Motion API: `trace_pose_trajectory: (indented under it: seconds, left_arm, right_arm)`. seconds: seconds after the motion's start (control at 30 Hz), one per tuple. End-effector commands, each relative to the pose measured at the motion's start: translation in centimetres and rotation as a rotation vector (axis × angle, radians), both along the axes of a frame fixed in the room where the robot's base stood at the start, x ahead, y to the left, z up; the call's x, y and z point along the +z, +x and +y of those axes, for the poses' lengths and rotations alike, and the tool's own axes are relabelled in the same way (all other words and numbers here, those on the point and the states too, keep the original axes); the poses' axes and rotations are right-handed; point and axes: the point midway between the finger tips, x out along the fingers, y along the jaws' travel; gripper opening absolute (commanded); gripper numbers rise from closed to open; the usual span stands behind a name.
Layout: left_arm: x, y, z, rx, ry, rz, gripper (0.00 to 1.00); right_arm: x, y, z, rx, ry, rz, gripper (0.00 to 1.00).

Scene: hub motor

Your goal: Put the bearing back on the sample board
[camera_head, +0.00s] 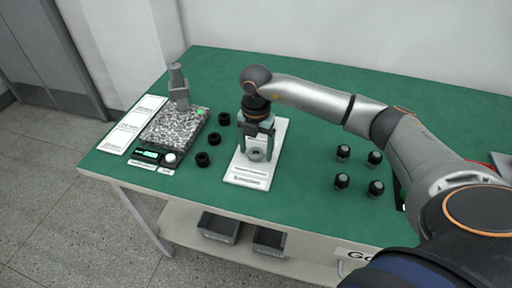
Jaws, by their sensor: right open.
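The white sample board (281,138) lies near the middle of the green table, with printed labels at its front end. A small grey ring, which looks like the bearing (257,155), is at the board, between the fingers of my right gripper (256,152). The right gripper points down over the board with its fingers open, one on each side of the ring. I cannot tell whether the ring rests fully flat on the board. The gripper and wrist hide the middle of the board. My left gripper is not in view.
A speckled granite-like measuring stand (172,128) with a green display stands at the left, with white paper sheets (133,125) beside it. Several black rings (214,139) lie between stand and board. Several dark capped cylinders (342,181) stand right of the board. Grey bins (219,228) sit below.

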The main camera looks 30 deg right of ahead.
Motion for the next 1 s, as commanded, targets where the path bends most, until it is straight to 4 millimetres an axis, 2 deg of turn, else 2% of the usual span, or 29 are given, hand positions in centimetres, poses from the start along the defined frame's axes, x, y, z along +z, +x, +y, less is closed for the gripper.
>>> trace_pose_trajectory:
  seconds: [0.17, 0.4, 0.6, 0.8, 1.0]
  left_arm:
    - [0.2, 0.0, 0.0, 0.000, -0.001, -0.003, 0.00]
    - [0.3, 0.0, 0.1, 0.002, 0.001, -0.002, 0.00]
    - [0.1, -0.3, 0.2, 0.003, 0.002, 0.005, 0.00]
    - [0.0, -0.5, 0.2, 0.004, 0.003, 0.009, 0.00]
    - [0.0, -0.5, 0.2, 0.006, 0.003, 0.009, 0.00]
  right_arm:
    - [2.0, 0.1, 0.0, -0.001, 0.002, -0.005, 0.81]
    - [7.3, 0.1, 0.0, 0.000, 0.001, -0.007, 0.81]
    - [10.7, 0.1, 0.0, 0.000, 0.001, -0.004, 0.81]
    - [12.2, 0.0, 0.0, -0.001, 0.001, -0.001, 0.81]
    - [12.3, 0.0, 0.0, -0.001, 0.000, 0.000, 0.81]
